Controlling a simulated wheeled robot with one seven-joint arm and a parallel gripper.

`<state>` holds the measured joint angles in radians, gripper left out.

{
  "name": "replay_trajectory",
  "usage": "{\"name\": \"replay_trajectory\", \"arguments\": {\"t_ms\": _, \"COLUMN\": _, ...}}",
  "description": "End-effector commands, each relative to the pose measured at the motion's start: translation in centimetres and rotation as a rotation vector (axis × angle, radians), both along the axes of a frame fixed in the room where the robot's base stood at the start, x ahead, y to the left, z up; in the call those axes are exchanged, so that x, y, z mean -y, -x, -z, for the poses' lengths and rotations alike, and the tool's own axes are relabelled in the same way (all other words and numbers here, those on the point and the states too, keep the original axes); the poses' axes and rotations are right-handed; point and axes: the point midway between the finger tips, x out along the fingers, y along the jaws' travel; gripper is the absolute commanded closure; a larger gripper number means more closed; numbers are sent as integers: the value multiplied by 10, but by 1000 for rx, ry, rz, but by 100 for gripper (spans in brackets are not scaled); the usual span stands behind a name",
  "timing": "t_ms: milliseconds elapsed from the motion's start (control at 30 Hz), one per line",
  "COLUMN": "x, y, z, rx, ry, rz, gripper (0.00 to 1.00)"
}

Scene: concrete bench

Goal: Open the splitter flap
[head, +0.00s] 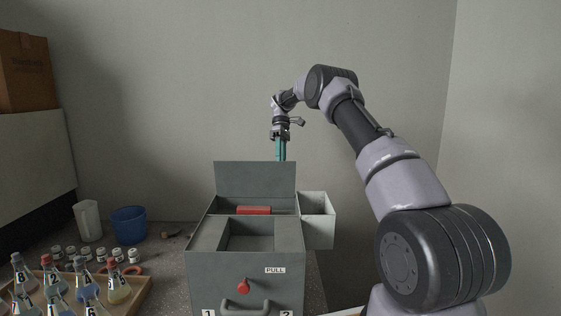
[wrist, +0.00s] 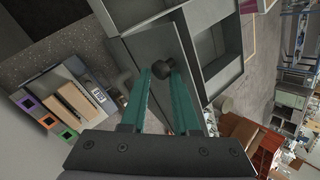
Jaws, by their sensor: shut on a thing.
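A grey metal box (head: 245,270) stands in the head view with a PULL label, a red knob and a handle on its front. A flat grey panel (head: 255,178), apparently the splitter flap, stands upright at its back. My gripper (head: 281,155) comes down from above near the panel's right side, its teal fingertips hidden behind the top edge. In the wrist view my gripper (wrist: 163,82) is shut on a black knob (wrist: 163,70) that sits at a grey panel (wrist: 160,43). The wrist view shows open box compartments beyond it.
A red block (head: 254,210) lies in the box's rear compartment. An open grey side bin (head: 318,220) adjoins the box at right. At left are a tray of flasks (head: 80,288), several small jars (head: 95,255), a blue bucket (head: 129,223) and a white container (head: 88,220).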

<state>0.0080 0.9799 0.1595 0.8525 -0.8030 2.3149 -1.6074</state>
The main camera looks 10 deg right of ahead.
Motion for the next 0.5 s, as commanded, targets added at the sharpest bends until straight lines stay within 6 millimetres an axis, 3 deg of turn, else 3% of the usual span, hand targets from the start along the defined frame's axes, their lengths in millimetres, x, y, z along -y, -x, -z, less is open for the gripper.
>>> {"name": "replay_trajectory", "arguments": {"t_ms": 33, "x": 12, "y": 1, "z": 15, "rx": -13, "ry": 23, "rz": -5, "gripper": 100}}
{"name": "replay_trajectory", "arguments": {"t_ms": 233, "x": 12, "y": 1, "z": 15, "rx": -13, "ry": 23, "rz": -5, "gripper": 100}}
{"name": "replay_trajectory", "arguments": {"t_ms": 267, "x": 12, "y": 1, "z": 15, "rx": -13, "ry": 23, "rz": -5, "gripper": 67}}
{"name": "replay_trajectory", "arguments": {"t_ms": 333, "x": 11, "y": 1, "z": 15, "rx": -14, "ry": 23, "rz": -4, "gripper": 40}}
{"name": "replay_trajectory", "arguments": {"t_ms": 500, "x": 10, "y": 1, "z": 15, "rx": -14, "ry": 22, "rz": -5, "gripper": 40}}
